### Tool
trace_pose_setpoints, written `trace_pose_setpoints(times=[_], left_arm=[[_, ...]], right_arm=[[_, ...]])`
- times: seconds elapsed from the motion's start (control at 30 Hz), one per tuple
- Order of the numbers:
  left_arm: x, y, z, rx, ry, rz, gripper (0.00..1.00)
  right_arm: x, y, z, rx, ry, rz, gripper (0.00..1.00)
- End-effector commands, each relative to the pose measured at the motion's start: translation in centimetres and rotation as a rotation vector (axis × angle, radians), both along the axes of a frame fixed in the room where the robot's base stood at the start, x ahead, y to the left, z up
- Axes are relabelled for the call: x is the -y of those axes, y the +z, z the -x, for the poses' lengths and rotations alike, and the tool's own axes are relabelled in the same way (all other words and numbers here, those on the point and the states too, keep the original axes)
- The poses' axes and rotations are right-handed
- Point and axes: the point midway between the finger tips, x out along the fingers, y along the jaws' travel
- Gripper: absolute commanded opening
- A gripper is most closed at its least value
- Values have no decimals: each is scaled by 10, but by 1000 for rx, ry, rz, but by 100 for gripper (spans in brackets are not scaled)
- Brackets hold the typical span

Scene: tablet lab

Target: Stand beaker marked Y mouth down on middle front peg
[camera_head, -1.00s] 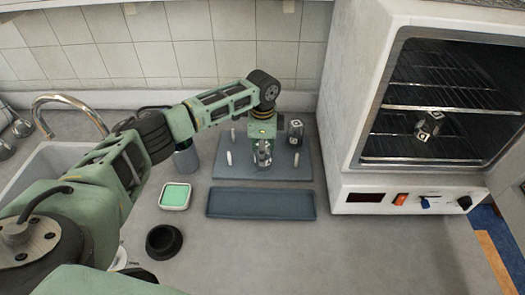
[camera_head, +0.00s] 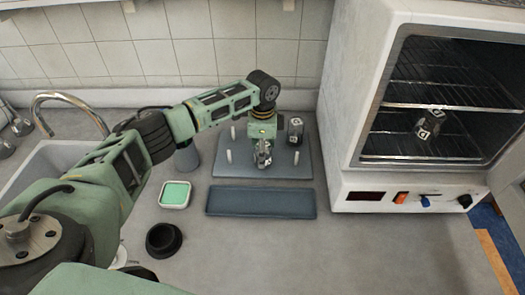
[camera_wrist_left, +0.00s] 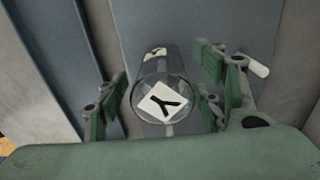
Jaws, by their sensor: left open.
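The beaker marked Y (camera_wrist_left: 148,113) is clear glass and stands mouth down, with its white Y label on the base facing up in the left wrist view. In the head view it is at the middle front of the grey peg board (camera_head: 238,173), mostly hidden by my gripper. My left gripper (camera_wrist_left: 163,92) is open, with its green-padded fingers on either side of the beaker and gaps showing. The gripper also shows in the head view (camera_head: 263,156). The peg under the beaker is hidden. My right gripper is not in view.
Bare white pegs stand at the front left (camera_head: 229,156) and front right (camera_head: 296,158). Another labelled beaker (camera_head: 295,130) stands at the back right of the board. A blue-grey tray (camera_head: 262,202) lies in front. The open oven (camera_head: 345,110) at right holds another beaker (camera_head: 429,124).

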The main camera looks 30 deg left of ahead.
Motion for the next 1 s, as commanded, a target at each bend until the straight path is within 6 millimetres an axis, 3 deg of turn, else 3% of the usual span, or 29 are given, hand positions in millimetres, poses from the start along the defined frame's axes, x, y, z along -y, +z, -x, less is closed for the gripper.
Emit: trace_pose_setpoints(times=[0.17,0.6,0.8,1.0], left_arm=[[0,15,-1,3,-1,1,62],[0,102,-2,3,0,1,62],[-1,118,-2,1,0,0,62],[-1,120,-1,0,0,0,62]], right_arm=[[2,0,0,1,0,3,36],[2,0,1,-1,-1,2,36],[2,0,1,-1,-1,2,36],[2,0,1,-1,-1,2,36]])
